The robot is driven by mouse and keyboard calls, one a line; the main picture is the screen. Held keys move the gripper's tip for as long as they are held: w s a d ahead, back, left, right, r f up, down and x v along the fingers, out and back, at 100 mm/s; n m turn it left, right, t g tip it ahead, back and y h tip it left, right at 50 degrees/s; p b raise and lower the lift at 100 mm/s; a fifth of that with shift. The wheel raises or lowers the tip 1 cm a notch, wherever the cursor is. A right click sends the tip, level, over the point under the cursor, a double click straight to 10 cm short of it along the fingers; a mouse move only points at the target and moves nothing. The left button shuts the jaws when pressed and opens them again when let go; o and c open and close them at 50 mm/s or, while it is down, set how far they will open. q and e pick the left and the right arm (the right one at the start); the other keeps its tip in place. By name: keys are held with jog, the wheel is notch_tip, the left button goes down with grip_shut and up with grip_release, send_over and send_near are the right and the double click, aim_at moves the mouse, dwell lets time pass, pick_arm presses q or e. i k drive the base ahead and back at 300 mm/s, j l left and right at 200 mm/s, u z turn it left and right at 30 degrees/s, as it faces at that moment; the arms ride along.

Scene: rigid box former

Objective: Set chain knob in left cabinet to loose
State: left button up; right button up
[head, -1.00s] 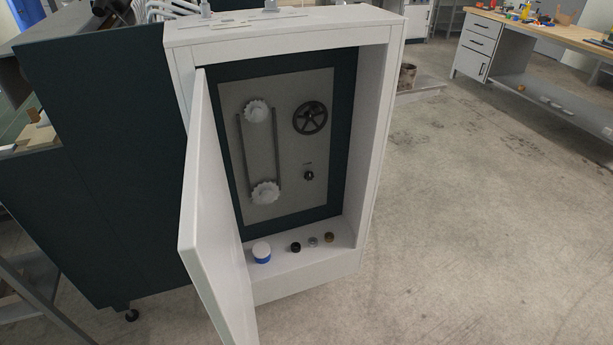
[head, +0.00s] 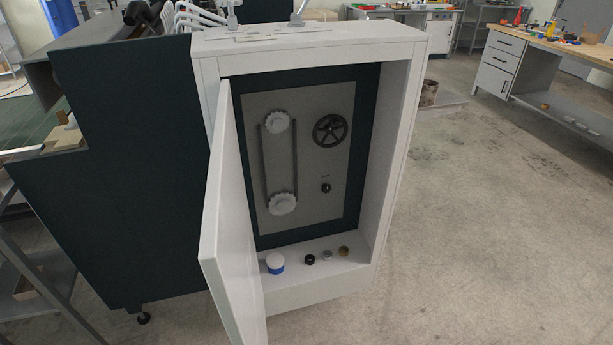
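The white cabinet (head: 402,135) stands on the floor against the dark machine side, with its door (head: 226,215) swung open to the left. Inside, a grey panel (head: 308,205) carries two pale sprockets (head: 277,121) joined by a dark chain (head: 263,165). A black spoked handwheel (head: 330,129) sits at the panel's upper right. A small black knob (head: 326,188) sits below it, under a tiny label too small to read. I cannot tell the knob's setting. Neither of my grippers shows in the head view.
On the cabinet floor stand a blue-and-white container (head: 275,263), a black cap-like piece (head: 310,259) and two small metal pieces (head: 343,251). The open door's edge juts forward at the left. Concrete floor (head: 480,240) to the right is clear. A workbench (head: 530,75) stands at the back right.

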aim_at(327, 189)
jog(key=i+l+u, duration=0.1)
jog(key=u, duration=0.35)
jog(key=i+l+u, duration=0.1)
jog(key=u, duration=0.35)
jog(key=l+u, duration=0.25)
jog(key=u, duration=0.2)
jog(key=l+u, duration=0.5)
jog(key=l, duration=1.4)
jog(key=k, duration=0.05)
